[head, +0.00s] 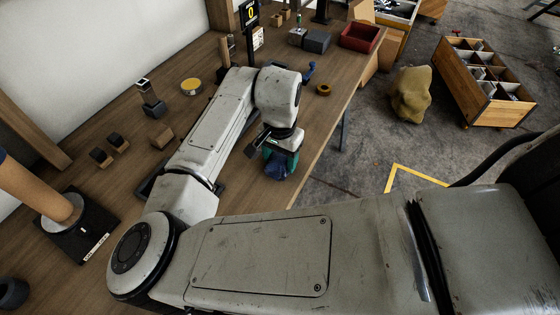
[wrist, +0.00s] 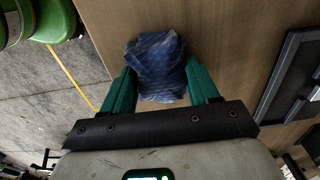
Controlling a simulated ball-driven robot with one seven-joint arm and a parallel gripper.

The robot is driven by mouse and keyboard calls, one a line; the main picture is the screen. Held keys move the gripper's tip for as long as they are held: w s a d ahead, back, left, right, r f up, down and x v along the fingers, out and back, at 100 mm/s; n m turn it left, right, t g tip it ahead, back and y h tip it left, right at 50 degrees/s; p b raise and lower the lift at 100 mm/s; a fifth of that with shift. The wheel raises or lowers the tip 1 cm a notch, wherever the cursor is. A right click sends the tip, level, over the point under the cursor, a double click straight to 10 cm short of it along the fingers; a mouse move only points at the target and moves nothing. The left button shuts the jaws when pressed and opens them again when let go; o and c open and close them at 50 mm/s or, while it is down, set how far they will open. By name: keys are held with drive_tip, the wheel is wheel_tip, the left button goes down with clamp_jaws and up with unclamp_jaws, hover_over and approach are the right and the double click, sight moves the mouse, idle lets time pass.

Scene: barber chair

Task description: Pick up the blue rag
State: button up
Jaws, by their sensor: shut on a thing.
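The blue rag (wrist: 157,66) is a crumpled, dark blue checked cloth, seen between the two green fingers of my gripper (wrist: 160,88) in the wrist view. The fingers are shut on it, one on each side. In the head view the blue rag (head: 276,167) shows below my gripper (head: 280,158), near the right edge of the wooden table (head: 225,195). My gripper points down there, and its fingers are partly hidden by my wrist. I cannot tell whether the rag touches the table top.
Small dark blocks (head: 108,150) lie to the left. A wooden crate (head: 487,82) and a tan sack (head: 411,94) stand on the floor at right.

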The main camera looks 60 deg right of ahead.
drive_tip(key=shift+c, duration=0.9)
drive_tip(key=shift+r, duration=0.15)
drive_tip(key=shift+r, duration=0.65)
drive_tip(key=s+d+r, duration=0.2)
drive_tip(key=s+r, duration=0.9)
drive_tip(key=s, duration=0.3)
drive_tip(key=shift+r+p, duration=0.25)
drive_tip(key=shift+p, duration=0.15)
drive_tip(key=o, duration=0.4)
drive_tip(key=shift+w, duration=0.1)
drive_tip(key=shift+c, duration=1.4)
